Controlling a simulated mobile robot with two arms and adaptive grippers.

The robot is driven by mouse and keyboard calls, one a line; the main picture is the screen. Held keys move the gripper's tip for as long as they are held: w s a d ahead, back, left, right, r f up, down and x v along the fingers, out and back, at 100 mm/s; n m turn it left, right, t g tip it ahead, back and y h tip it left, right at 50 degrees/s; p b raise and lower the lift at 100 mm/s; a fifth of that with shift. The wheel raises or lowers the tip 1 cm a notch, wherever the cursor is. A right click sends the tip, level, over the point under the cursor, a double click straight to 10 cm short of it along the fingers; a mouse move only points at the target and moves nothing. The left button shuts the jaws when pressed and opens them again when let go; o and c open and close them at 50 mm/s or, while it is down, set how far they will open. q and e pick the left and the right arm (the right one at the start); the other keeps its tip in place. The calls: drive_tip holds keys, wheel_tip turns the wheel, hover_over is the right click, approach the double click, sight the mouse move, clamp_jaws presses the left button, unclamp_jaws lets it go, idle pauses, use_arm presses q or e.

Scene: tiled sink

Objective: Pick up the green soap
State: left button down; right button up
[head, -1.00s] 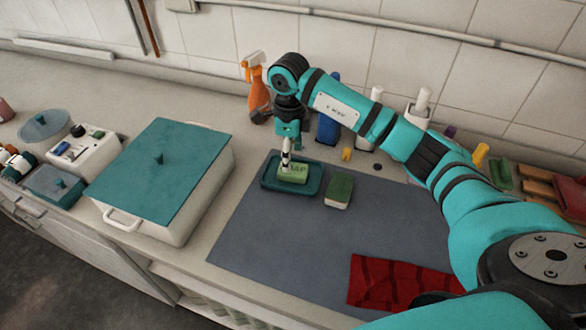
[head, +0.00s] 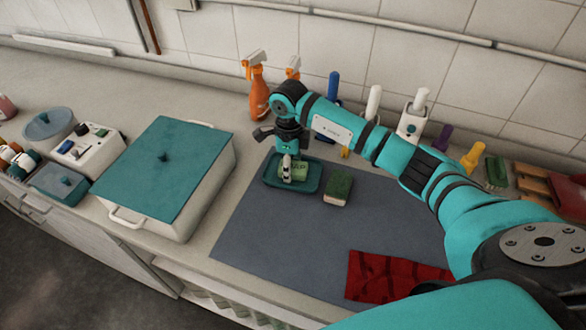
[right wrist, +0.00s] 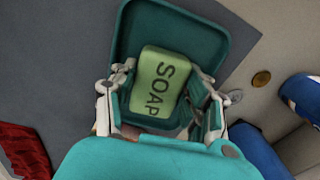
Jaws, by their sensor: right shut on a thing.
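The green soap (head: 299,168), a rounded block marked SOAP, is over the teal soap dish (head: 313,185) on the grey mat. My right gripper (head: 287,174) is at the soap, pointing down and hiding part of it. In the right wrist view the soap (right wrist: 161,79) lies between the two fingers, one on each side, with the dish (right wrist: 208,40) behind it. The right gripper is shut on the soap. I cannot tell whether the soap still touches the dish. My left gripper is not in view.
A green-and-cream sponge (head: 338,188) lies just right of the dish. A red cloth (head: 385,276) is at the mat's front. A large teal-lidded box (head: 165,185) stands left. Orange spray bottles (head: 258,92) and other bottles stand along the tiled wall. The mat's front left is clear.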

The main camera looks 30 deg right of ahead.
drive_tip(key=shift+c, duration=0.7)
